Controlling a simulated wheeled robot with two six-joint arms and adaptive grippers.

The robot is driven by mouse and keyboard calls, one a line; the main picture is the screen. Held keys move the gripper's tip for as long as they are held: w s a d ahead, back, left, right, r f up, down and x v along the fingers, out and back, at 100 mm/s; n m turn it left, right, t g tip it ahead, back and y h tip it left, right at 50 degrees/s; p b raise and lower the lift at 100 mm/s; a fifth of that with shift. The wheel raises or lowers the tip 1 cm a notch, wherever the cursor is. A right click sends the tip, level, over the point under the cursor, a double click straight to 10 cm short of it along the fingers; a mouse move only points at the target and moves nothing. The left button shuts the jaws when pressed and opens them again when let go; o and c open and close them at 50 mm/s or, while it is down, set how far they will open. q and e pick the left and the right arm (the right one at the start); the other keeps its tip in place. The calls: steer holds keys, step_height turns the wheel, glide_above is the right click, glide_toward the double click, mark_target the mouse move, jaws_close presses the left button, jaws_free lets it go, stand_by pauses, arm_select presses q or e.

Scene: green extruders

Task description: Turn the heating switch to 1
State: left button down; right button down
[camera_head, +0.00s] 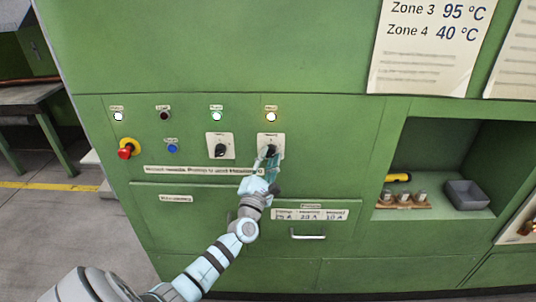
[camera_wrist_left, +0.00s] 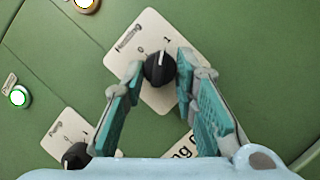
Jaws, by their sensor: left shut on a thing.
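The right-hand rotary switch, a black knob (camera_head: 268,150) on a white plate (camera_head: 271,138), is on the green panel. In the left wrist view the knob (camera_wrist_left: 159,70) sits between my fingertips, and its white pointer line points towards the 1 printed on its plate (camera_wrist_left: 150,30). My left gripper (camera_head: 272,160) is shut on this knob, with one teal finger on each side; it also shows in the left wrist view (camera_wrist_left: 158,75). My right gripper is not in view.
A second black switch (camera_head: 220,150) is just left, also in the left wrist view (camera_wrist_left: 75,155). Lamps (camera_head: 216,117) line up above. A red emergency button (camera_head: 126,151) is far left. A drawer handle (camera_head: 308,236) is below. A recess with a grey bin (camera_head: 467,194) is right.

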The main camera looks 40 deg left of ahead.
arm_select(q)
steer(key=shift+f+m, duration=0.1)
steer(key=shift+m, duration=0.3)
steer(key=c, duration=1.3)
jaws_free()
steer(key=v, duration=1.2)
steer(key=shift+s, duration=0.15)
steer(key=shift+a, duration=0.1)
